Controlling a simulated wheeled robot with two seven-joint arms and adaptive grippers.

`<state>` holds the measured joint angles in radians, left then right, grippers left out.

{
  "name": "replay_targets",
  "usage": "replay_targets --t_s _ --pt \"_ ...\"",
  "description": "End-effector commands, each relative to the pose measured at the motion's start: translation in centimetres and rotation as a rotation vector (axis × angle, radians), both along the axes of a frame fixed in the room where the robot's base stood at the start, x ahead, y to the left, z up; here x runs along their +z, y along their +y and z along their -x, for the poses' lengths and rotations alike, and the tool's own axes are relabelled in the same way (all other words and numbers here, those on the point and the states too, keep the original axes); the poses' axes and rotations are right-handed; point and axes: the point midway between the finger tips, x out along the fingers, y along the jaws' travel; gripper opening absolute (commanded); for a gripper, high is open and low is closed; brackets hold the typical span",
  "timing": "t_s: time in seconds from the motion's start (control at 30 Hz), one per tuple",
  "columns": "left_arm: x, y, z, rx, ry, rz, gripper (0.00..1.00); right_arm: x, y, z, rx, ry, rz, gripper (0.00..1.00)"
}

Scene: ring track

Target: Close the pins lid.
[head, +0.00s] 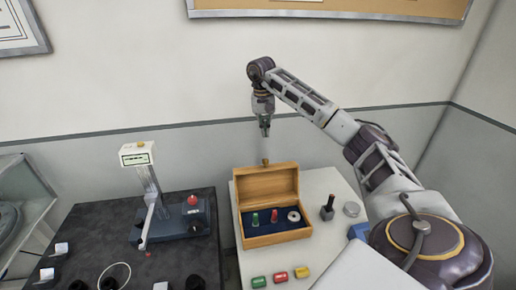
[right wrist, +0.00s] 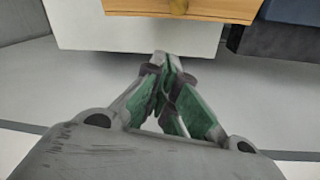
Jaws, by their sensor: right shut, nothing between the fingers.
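The wooden pins box (head: 272,238) stands on the white table with its lid (head: 268,183) raised upright at the back. Inside, on a dark blue lining, are a green pin (head: 255,219), a red pin (head: 274,215) and a pale ring (head: 293,216). A brass knob (head: 265,161) sits at the lid's top edge. My right gripper (head: 265,130) is shut and empty, pointing down above and behind the lid, apart from it. My left gripper is not in view.
The white table (head: 322,182) also holds a dark stamp-like object (head: 328,208), a grey round tin (head: 351,209), and green, red and yellow blocks (head: 280,277) in front. A dark table (head: 100,225) with a display instrument (head: 137,154) stands left. A wall rises behind.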

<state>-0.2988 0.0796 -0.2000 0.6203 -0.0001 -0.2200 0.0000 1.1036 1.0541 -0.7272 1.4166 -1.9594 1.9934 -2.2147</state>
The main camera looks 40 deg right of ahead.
Motion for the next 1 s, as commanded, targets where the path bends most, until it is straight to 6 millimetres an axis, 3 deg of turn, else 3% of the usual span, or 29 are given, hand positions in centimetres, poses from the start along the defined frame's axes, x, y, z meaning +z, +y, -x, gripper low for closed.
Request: replay_targets --t_s 0.67,1.0 --pt "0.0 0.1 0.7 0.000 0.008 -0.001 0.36 -0.2 0.0 0.0 0.000 0.001 -0.001 0.00" --pt "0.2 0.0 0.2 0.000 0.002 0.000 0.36 -2.2 -0.2 0.1 0.000 0.003 0.000 0.00"
